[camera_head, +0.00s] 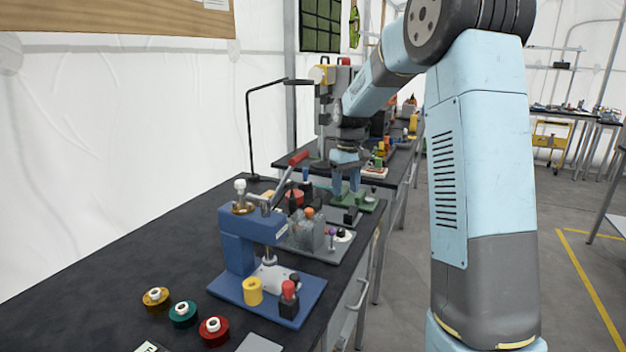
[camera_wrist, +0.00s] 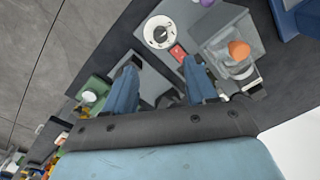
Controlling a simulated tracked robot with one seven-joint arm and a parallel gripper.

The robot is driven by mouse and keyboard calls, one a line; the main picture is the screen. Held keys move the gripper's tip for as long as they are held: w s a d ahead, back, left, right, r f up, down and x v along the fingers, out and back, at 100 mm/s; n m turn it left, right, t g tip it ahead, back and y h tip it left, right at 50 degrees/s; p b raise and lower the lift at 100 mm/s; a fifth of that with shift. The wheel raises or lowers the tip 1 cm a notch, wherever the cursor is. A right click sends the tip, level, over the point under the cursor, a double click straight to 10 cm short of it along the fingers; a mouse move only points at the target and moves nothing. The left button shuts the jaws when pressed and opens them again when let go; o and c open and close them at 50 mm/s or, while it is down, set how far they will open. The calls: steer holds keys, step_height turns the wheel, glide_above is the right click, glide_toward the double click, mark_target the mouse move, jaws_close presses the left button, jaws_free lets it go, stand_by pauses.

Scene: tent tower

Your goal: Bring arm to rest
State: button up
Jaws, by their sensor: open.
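My arm reaches up and over the right side of the head view, with the elbow at the top. My gripper (camera_head: 347,180) points down above the far part of the black workbench (camera_head: 130,250). In the wrist view, the two blue fingers of my gripper (camera_wrist: 162,82) stand apart with nothing between them. Below them lies a grey device with a white dial (camera_wrist: 160,32), a red switch (camera_wrist: 178,52) and a clear container with an orange cap (camera_wrist: 239,50). The head view does not show whether the fingertips clear the device.
A blue press (camera_head: 250,235) with a red-handled lever stands nearer on the bench. Yellow, green and red spools (camera_head: 183,313) lie at its left. A green-based device (camera_head: 352,198) stands near my gripper. A thin black lamp stand (camera_head: 249,135) rises behind. The floor at right is open.

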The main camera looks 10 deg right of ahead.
steer(key=s+a+r+m+t, duration=0.1)
steer(key=s+r+t, duration=0.1)
steer(key=s+r, duration=0.7)
steer(key=s+r+m+t, duration=0.1)
steer(key=s+m+t, duration=0.2)
steer(key=s, duration=2.5)
steer(key=shift+a+r+t, duration=0.3)
